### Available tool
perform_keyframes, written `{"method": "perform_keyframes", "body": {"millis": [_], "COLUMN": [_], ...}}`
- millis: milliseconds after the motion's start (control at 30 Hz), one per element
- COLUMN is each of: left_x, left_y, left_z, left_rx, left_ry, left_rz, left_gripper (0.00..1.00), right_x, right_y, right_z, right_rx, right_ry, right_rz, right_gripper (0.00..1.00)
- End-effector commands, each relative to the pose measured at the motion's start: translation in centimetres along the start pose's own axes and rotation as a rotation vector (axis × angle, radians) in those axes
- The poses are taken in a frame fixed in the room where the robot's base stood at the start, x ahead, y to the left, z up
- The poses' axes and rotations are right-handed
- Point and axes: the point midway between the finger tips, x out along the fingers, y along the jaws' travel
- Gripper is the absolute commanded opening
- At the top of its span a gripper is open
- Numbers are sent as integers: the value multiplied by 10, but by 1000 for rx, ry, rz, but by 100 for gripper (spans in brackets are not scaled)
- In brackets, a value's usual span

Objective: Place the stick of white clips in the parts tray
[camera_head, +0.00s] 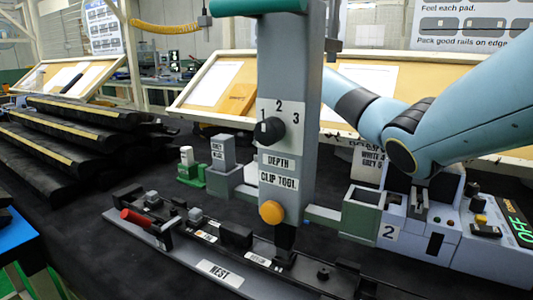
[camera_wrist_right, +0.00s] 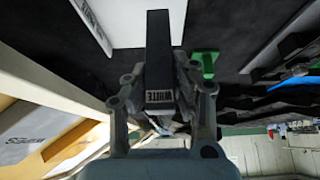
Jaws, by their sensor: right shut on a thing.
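In the right wrist view my right gripper (camera_wrist_right: 160,82) is shut on a dark, straight stick (camera_wrist_right: 158,45). A small label on its near end appears to read "WHITE". The clips themselves cannot be made out. My left gripper is not in view. No tray is clearly identifiable as the parts tray; a blue surface (camera_head: 14,236) shows at the left edge.
The tall grey clip tool (camera_head: 287,110) stands in the middle, over the nest rail (camera_head: 217,270). A green-grey open box (camera_head: 362,214) and a pale unit marked 2 (camera_head: 391,232) stand right of it. Black padded rails (camera_head: 70,140) are stacked at left.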

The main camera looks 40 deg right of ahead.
Motion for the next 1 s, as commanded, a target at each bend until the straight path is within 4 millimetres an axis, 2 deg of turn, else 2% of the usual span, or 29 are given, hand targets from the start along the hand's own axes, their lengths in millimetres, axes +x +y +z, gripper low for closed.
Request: {"method": "perform_keyframes", "body": {"millis": [233, 567, 600, 767, 1000], "left_x": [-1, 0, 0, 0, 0], "left_y": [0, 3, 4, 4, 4], "left_z": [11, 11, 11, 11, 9], "left_rx": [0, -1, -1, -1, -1], "left_ry": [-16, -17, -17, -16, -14], "left_rz": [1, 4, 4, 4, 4], "left_gripper": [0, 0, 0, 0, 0], "right_x": [30, 33, 34, 33, 33], "right_y": [-1, 0, 0, 0, 0], "right_z": [18, 20, 21, 20, 20], "right_rx": [1, 0, 0, 0, 0], "right_ry": [-3, -2, -2, -2, -2], "right_rz": [-1, 0, 0, 0, 0], "right_gripper": [0, 0, 26, 47, 48]}}
